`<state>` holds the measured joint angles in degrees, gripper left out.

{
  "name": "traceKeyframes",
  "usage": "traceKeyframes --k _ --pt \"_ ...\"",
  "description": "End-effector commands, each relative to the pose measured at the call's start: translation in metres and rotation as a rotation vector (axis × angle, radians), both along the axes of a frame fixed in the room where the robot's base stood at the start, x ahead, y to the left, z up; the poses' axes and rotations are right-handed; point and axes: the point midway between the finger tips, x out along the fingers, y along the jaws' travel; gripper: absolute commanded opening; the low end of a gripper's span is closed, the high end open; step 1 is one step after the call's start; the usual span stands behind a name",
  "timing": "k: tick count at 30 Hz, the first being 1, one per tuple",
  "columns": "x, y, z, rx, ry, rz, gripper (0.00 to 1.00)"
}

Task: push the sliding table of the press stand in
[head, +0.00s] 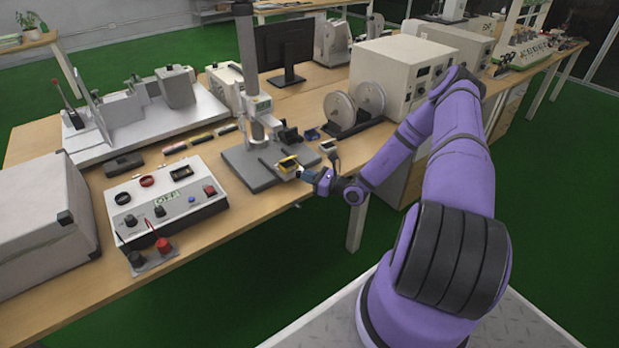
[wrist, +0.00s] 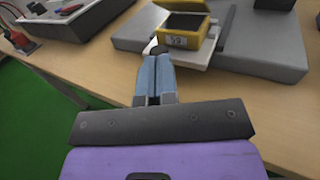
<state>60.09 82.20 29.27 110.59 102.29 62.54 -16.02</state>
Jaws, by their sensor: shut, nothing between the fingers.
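The press stand (head: 243,168) has a grey base and a tall column and stands near the table's front edge. Its sliding table (head: 279,169), a light plate, sticks out at the front of the base and carries a yellow open box (head: 288,164). In the wrist view the sliding table (wrist: 205,54) shows under the yellow box (wrist: 183,40), with a dark knob (wrist: 159,50) at its near left corner. My gripper (head: 305,175) is shut and empty, with blue fingers. In the wrist view its fingertips (wrist: 156,60) are at the knob; whether they touch it I cannot tell.
A control box (head: 165,198) with knobs and leads stands left of the press stand. A twin-disc device (head: 354,108) and a small meter (head: 328,147) are to the right. A grey case (head: 35,225) is at far left. Open floor lies in front of the table.

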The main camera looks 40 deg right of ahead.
Motion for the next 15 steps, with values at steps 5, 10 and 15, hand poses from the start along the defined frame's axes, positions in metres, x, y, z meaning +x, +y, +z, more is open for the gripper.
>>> traceKeyframes --k 5,10,15 --pt "0.008 0.0 0.0 -0.001 -0.002 0.001 0.0" --pt "0.046 0.003 0.0 -0.003 -0.003 0.003 0.0" --pt "0.081 0.003 0.0 -0.002 -0.002 0.001 0.0"
